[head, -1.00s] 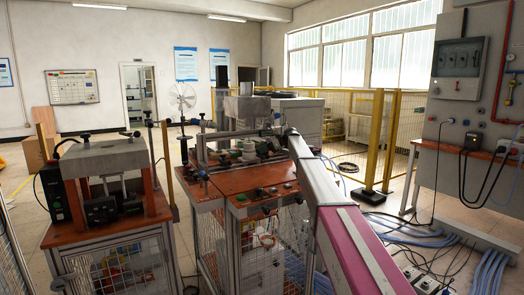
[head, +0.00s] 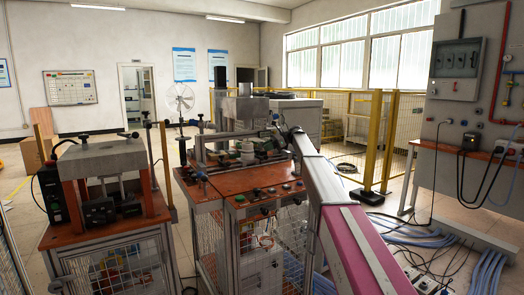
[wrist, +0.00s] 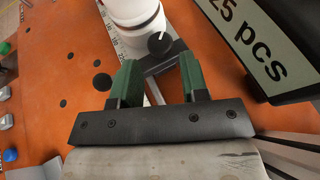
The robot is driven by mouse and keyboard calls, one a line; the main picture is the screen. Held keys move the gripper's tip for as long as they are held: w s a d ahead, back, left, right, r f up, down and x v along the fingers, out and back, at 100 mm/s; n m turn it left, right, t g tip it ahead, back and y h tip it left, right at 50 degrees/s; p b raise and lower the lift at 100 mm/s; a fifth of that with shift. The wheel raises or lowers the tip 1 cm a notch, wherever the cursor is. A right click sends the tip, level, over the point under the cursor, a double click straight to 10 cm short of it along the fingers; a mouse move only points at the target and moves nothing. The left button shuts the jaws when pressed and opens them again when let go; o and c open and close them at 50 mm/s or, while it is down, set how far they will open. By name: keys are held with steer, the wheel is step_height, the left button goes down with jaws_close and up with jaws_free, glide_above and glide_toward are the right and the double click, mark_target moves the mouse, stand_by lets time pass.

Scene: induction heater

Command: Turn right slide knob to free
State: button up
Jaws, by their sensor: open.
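My gripper (wrist: 158,72) shows in the wrist view with its two green-padded fingers apart and nothing held between them. A small round grey knob (wrist: 159,43) sits just beyond the fingertips, roughly in line with the gap, by a metal bar (wrist: 165,58). I cannot tell for sure that it is the right slide knob, or which way it is turned. In the head view my arm reaches over the orange-topped workbench (head: 205,190); the gripper and the knob are too small and crowded to make out there.
In the wrist view a white cylinder (wrist: 133,15) stands close beyond the fingers beside a ruler strip (wrist: 112,35). A black panel marked "25 pcs" (wrist: 262,45) lies close on the right. The orange surface (wrist: 45,90) at left is mostly clear, with buttons at the edge.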

steer(key=v, duration=0.7)
steer(key=m+t, duration=0.4)
steer(key=t, duration=0.1)
glide_toward(257, 152)
steer(key=x, duration=0.2)
steer(key=w+x, duration=0.1)
steer(key=x, duration=0.5)
steer(key=shift+w+r, duration=0.2)
steer(key=shift+w, duration=0.1)
steer(key=c, duration=0.6)
